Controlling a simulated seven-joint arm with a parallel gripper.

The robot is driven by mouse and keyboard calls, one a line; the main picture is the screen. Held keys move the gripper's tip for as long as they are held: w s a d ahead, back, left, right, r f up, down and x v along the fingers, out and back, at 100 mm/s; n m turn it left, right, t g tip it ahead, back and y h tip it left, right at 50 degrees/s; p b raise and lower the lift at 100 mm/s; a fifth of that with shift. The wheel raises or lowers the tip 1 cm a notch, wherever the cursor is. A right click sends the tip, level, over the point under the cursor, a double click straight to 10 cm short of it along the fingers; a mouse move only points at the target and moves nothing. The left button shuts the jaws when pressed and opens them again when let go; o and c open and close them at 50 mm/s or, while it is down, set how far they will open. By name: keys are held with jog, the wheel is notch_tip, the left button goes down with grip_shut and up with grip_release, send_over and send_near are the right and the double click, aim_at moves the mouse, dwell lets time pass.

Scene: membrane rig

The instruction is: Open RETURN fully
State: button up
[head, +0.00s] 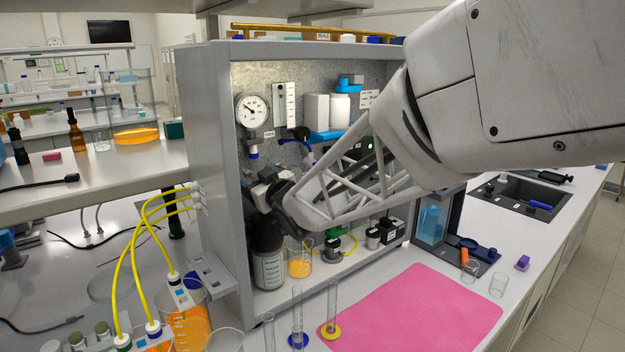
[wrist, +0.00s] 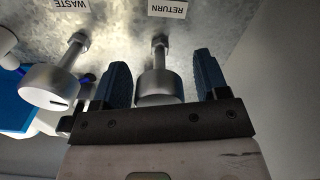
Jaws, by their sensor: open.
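The RETURN label (wrist: 167,9) is upside down on the metal back panel in the wrist view. Below it, the RETURN valve's round grey metal knob (wrist: 158,88) stands out on a stem. My gripper (wrist: 162,60) is open, with one blue finger on each side of this knob. A gap shows on both sides; the right one looks wider. The knob's lower end is partly hidden by the gripper body. In the head view my gripper (head: 264,192) is inside the grey cabinet, and my arm hides the RETURN valve.
The WASTE knob (wrist: 50,88) is just left of my left finger in the wrist view. The cabinet's left wall (head: 215,170) is close.

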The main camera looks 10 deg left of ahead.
jog(key=shift+c, duration=0.5)
jog(key=c, duration=0.8)
jog(key=shift+c, duration=0.2)
